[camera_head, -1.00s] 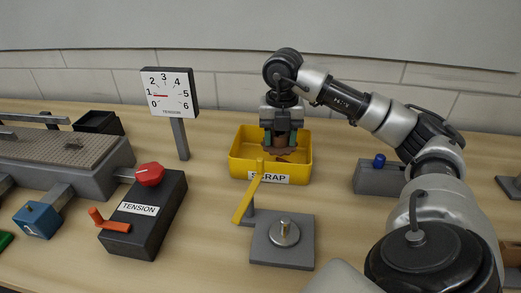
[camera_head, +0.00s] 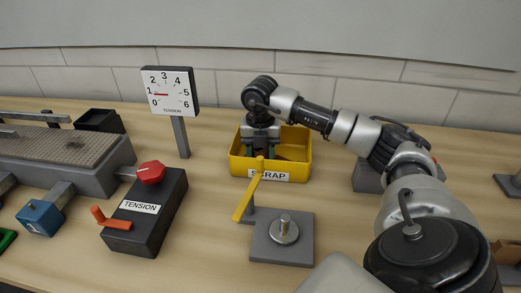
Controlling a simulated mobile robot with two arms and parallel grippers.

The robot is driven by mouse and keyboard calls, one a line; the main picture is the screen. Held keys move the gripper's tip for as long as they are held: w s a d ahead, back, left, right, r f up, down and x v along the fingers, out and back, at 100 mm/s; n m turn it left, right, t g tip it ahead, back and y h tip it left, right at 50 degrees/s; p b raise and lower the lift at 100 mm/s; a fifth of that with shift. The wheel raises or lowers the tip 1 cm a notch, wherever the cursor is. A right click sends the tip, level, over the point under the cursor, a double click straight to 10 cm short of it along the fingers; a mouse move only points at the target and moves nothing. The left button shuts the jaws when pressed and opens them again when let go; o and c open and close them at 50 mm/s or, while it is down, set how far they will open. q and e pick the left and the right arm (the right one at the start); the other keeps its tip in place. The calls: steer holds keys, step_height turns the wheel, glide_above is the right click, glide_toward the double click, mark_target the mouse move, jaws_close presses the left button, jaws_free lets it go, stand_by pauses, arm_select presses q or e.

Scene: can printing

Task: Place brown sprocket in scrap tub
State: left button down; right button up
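The yellow scrap tub (camera_head: 303,172) stands on the table at the middle, with a SCRAP label on its front wall. My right gripper (camera_head: 263,150) reaches down into the left part of the tub, its fingertips low and partly hidden by the front wall. Brown material (camera_head: 291,153) shows inside the tub to the right of the fingers; I cannot tell whether it is the brown sprocket. What is between the fingers is too dark and hidden to make out. My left gripper is not in view.
A yellow lever (camera_head: 246,200) rises in front of the tub beside a grey plate (camera_head: 268,249) with a metal peg. A tension box (camera_head: 150,222) with a red knob and a dial gauge (camera_head: 170,93) stand to the left. A grey block (camera_head: 367,177) is right of the tub.

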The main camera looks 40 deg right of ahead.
steer(key=shift+f, duration=0.15)
steer(key=o, duration=1)
step_height(320, 180, up, 12)
steer(key=shift+r+p, duration=0.25)
steer(key=shift+p, duration=0.05)
